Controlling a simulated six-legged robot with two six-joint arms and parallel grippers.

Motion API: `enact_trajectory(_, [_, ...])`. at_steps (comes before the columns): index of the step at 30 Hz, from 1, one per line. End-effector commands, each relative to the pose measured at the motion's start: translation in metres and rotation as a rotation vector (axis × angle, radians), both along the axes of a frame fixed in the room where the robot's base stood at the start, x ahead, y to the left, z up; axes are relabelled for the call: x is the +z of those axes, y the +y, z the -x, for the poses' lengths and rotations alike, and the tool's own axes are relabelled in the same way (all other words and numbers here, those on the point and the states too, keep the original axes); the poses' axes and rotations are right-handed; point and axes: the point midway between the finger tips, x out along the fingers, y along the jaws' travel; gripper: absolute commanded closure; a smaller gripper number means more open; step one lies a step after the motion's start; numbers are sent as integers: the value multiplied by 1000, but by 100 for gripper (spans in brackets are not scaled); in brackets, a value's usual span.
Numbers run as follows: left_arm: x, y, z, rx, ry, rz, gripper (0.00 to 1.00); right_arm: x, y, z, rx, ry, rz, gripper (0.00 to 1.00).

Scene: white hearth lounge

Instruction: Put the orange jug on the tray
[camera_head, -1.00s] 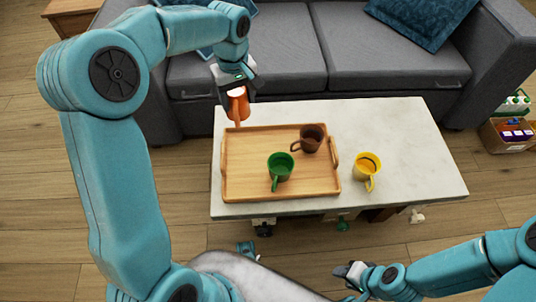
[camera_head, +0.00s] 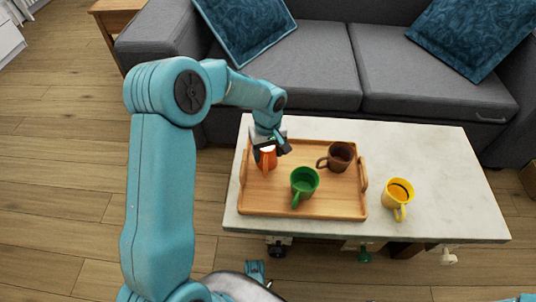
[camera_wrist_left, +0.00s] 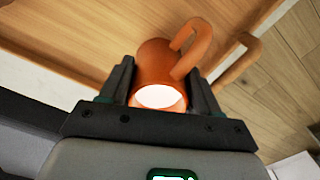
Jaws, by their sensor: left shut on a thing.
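The orange jug (camera_head: 267,160) is at the left part of the wooden tray (camera_head: 330,206), which lies on the white table. My left gripper (camera_head: 268,148) is shut on the jug from above. In the left wrist view the jug (camera_wrist_left: 158,62) sits between the two dark fingers (camera_wrist_left: 157,85), its handle towards the upper right, with wood of the tray (camera_wrist_left: 75,35) behind it. I cannot tell whether the jug's base touches the tray. My right gripper is not clearly visible.
A green mug (camera_head: 304,183) stands at the tray's front middle and a brown mug (camera_head: 341,157) at its back right. A yellow mug (camera_head: 398,193) stands on the white table (camera_head: 450,180), right of the tray. A grey sofa (camera_head: 310,85) is behind the table.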

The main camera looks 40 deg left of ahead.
Motion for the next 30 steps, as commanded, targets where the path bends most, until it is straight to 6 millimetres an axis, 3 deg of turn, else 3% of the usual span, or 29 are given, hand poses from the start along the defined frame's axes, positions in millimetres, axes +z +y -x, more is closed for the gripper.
enact_trajectory(11, [-6, 0, -1, 0, -3, 0, 83, -4, -1, -1, -2, -2, 1, 57])
enact_trajectory(12, [-5, 0, 0, 0, -2, 0, 29, -3, -1, -1, -3, -2, 0, 57])
enact_trajectory(14, [-5, 0, 0, 0, -1, 0, 13, -2, -1, -1, -3, -2, 0, 57])
enact_trajectory(23, [-2, 0, 0, 0, -1, 0, 13, 0, 0, -1, -2, -2, 0, 57])
enact_trajectory(26, [8, 0, -1, -1, -3, -1, 13, 4, 0, 0, 2, 0, 0, 57])
enact_trajectory(30, [39, 0, -1, -1, -6, -1, 13, 15, 2, 2, 10, 4, -2, 57])
